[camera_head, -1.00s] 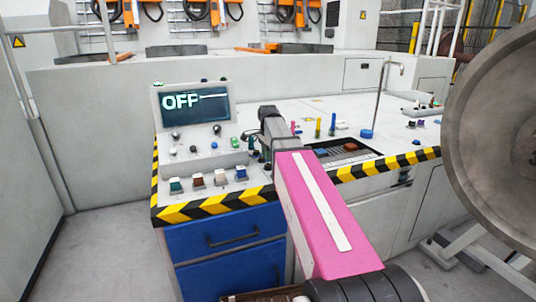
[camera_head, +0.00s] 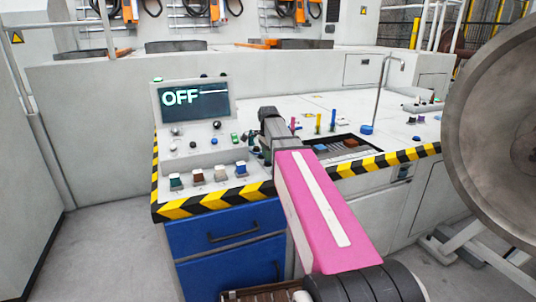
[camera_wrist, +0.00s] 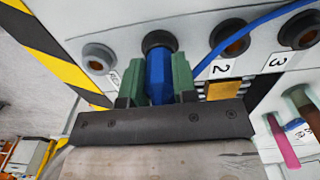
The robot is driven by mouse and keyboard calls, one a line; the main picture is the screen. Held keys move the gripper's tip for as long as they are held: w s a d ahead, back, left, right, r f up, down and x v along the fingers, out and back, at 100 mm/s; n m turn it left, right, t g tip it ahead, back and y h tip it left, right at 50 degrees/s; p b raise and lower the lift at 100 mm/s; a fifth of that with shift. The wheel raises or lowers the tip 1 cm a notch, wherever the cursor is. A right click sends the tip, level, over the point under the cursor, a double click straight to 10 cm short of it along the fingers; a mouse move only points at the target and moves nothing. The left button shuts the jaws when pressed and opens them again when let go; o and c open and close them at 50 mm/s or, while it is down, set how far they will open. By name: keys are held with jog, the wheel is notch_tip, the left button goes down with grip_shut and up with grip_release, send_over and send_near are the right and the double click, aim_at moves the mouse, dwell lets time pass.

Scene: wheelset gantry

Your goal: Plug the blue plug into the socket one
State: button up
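In the wrist view, the green fingers of my gripper (camera_wrist: 154,80) are closed on both sides of the blue plug (camera_wrist: 158,72). The plug's tip is at the mouth of a dark round socket (camera_wrist: 158,38), lined up with it or a little way in; the depth cannot be told. This socket is just left of the one by label 2; its own label is hidden behind my gripper. In the head view, my arm reaches over the console, and the fingers and plug cannot be made out.
Other sockets sit to the left (camera_wrist: 98,57) and right (camera_wrist: 236,38) in the wrist view. A blue cable (camera_wrist: 220,45) crosses the panel right of the plug. The console screen (camera_head: 194,100) reads OFF.

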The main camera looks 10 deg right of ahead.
jog(key=o, duration=0.5)
jog(key=shift+r, duration=0.1)
notch_tip(320, 180, up, 9)
jog(key=shift+r, duration=0.85)
